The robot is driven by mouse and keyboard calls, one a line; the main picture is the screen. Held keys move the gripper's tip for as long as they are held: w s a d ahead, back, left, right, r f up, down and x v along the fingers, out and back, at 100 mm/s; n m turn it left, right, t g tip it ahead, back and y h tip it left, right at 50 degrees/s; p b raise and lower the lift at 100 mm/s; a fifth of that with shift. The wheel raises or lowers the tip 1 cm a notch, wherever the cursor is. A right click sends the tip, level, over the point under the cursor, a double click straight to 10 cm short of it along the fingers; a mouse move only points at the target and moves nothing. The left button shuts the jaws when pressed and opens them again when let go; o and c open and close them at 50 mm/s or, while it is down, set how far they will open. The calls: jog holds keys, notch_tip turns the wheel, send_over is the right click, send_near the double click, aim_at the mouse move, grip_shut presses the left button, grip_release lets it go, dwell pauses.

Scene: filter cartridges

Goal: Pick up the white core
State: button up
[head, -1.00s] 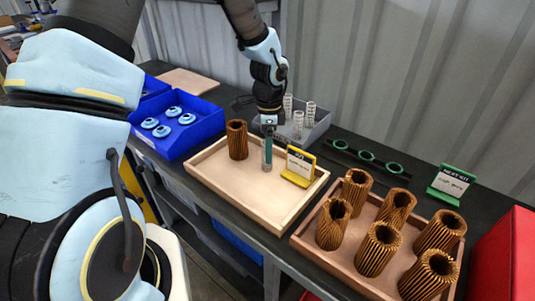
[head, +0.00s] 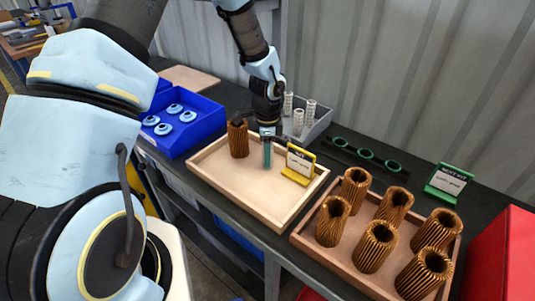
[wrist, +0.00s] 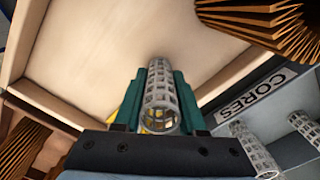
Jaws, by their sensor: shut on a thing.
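A white lattice core (wrist: 160,95) is between the teal fingers of my gripper (wrist: 158,98) in the wrist view. My gripper is shut on it. In the head view my gripper (head: 267,152) points down over the pale wooden tray (head: 228,195), just right of a brown pleated filter (head: 238,142). The held core is hidden behind the fingers there. More white cores (head: 298,121) stand in the grey bin (head: 318,128) behind my gripper. The wrist view shows this bin's CORES label (wrist: 252,94) and cores (wrist: 254,150) at right.
A yellow sign (head: 299,165) stands in the tray, close right of my gripper. A second tray (head: 325,252) at front right holds several pleated filters. A blue bin (head: 200,130) with light blue caps is at left. Green rings (head: 367,153) lie behind. The pale tray's front is clear.

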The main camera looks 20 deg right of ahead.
grip_shut()
jog(key=shift+r, duration=0.1)
